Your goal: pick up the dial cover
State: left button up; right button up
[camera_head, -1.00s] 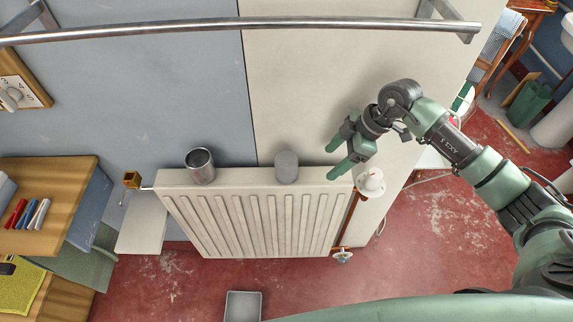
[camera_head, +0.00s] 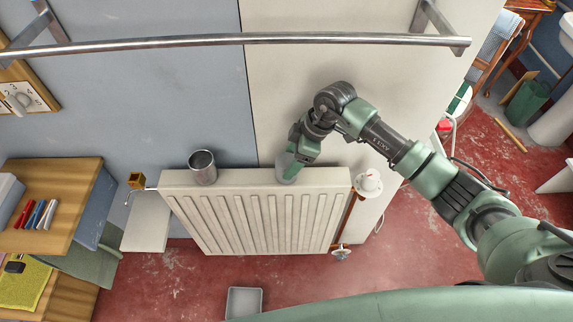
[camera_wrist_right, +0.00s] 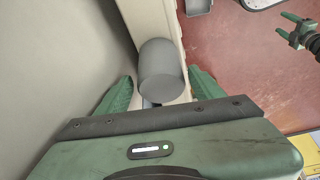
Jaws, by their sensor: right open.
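A plain grey cylinder, which I take for the dial cover (camera_head: 285,174), stands on top of the white radiator, right of the metal cup. My right gripper (camera_head: 292,160) is over it and partly hides it in the head view. In the right wrist view the grey dial cover (camera_wrist_right: 160,72) lies between the two green fingers of my right gripper (camera_wrist_right: 162,88). The fingers are apart, and I cannot tell whether either touches it. My left gripper (camera_wrist_right: 290,29) shows at the upper right of the wrist view, its fingers apart and empty; it is not in the head view.
The metal cup (camera_head: 203,167) stands on the radiator (camera_head: 255,215) to the left. A white valve knob (camera_head: 368,183) is at its right end. A metal rail (camera_head: 230,40) crosses above. A grey tray (camera_head: 244,303) lies on the red floor. A wooden shelf (camera_head: 60,180) is at left.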

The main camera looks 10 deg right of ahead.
aim_at(290, 162)
jog(key=x, duration=0.3)
jog(key=shift+a+f, duration=0.1)
jog(key=shift+f, duration=0.25)
jog(key=c, duration=1.1)
